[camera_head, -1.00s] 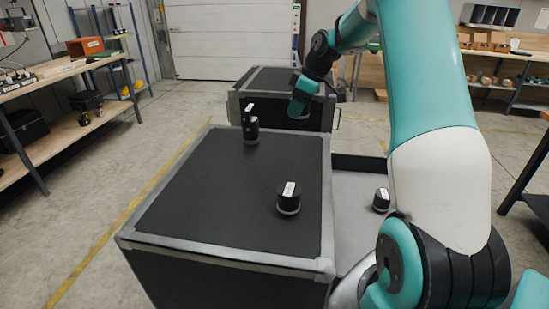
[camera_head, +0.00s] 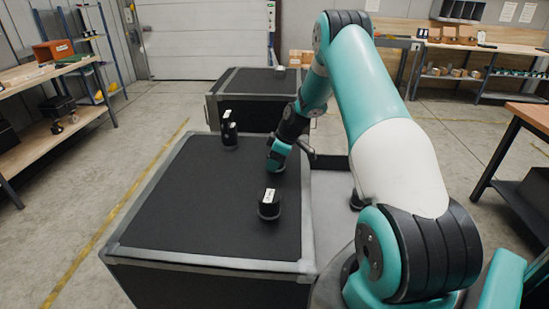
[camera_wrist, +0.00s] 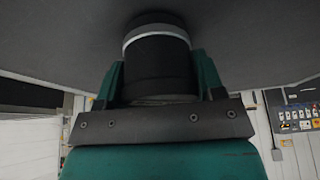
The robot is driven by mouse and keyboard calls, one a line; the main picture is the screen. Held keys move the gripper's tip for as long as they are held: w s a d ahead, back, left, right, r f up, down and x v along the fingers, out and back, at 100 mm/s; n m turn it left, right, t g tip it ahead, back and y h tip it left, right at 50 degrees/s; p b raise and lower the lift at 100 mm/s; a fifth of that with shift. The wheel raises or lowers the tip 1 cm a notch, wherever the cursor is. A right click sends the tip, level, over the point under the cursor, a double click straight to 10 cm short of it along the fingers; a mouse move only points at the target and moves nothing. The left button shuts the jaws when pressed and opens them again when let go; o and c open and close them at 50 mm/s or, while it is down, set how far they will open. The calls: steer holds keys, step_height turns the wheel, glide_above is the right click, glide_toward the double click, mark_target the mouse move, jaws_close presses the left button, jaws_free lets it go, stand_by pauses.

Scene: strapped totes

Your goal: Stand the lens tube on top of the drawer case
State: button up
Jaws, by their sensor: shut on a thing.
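The lens tube (camera_wrist: 158,60), as I take it, is a black cylinder with a pale ring. In the wrist view it sits between the teal fingers of my gripper (camera_wrist: 160,80), which are shut on it. In the head view my gripper (camera_head: 276,163) is low over the right part of a large black case top (camera_head: 190,205) with metal edges, which I take for the drawer case. The tube's far end is close to a dark surface. I cannot tell whether they touch.
A short black cylinder (camera_head: 269,206) with a white label stands in front of my gripper. A taller black object (camera_head: 229,132) stands behind left. Another case (camera_head: 255,82) with a small item (camera_head: 280,68) is farther back. A dark object (camera_head: 355,201) is partly hidden behind my arm.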

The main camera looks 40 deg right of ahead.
steer(key=shift+f, duration=0.15)
steer(key=o, duration=1.1)
